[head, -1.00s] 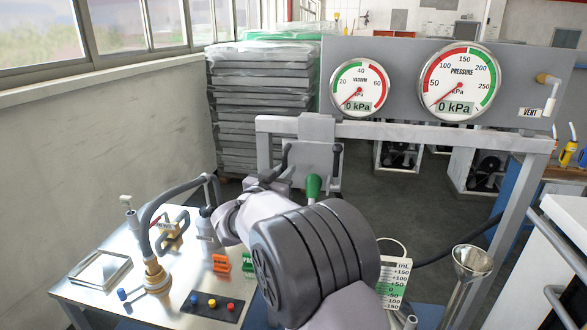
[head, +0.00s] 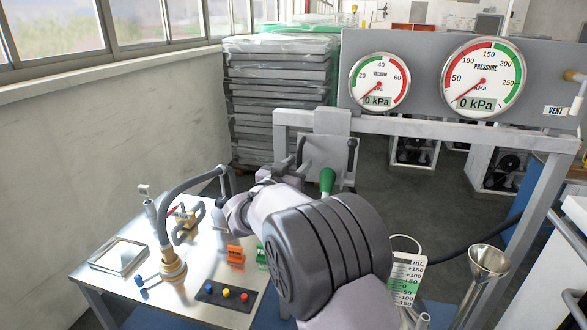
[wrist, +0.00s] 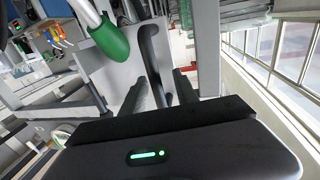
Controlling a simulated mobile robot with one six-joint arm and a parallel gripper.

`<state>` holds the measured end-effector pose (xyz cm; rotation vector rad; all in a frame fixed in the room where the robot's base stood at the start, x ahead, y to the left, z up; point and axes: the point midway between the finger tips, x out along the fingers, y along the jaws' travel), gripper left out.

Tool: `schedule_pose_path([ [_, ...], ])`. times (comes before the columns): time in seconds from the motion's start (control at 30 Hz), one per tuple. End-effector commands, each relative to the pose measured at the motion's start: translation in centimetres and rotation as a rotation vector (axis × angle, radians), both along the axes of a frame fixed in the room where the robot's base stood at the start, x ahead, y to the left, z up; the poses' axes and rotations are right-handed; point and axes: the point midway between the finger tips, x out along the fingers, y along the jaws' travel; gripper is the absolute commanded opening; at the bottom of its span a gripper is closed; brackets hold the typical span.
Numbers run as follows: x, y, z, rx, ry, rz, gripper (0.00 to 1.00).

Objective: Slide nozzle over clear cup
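A grey carriage (head: 331,122) hangs on the horizontal rail, with a black handle (head: 352,160) at its right side. My gripper (head: 284,170) is beside the carriage's left side, partly hidden by my arm. In the wrist view, my gripper (wrist: 160,90) has its two fingers apart, with a black curved handle (wrist: 150,50) between or just beyond them; I cannot tell whether they touch it. I cannot make out the clear cup; my arm hides the area under the nozzle.
A metal table (head: 130,230) at left holds a hose fitting (head: 173,265), an orange clip (head: 236,256) and a button box (head: 222,293). A scale card (head: 407,272) and a funnel (head: 488,260) stand at right. Gauges (head: 379,82) sit on the panel behind the rail.

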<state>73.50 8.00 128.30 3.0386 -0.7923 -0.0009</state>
Motion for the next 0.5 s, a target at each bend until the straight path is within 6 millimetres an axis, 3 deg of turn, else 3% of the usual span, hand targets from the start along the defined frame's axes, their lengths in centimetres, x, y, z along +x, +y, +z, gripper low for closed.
schedule_pose_path([
  [0.17,-2.4,1.5,0.1,0.0,0.0,0.003,0.36],
  [0.5,-11.5,6.6,0.1,-0.001,0.0,0.006,0.36],
])
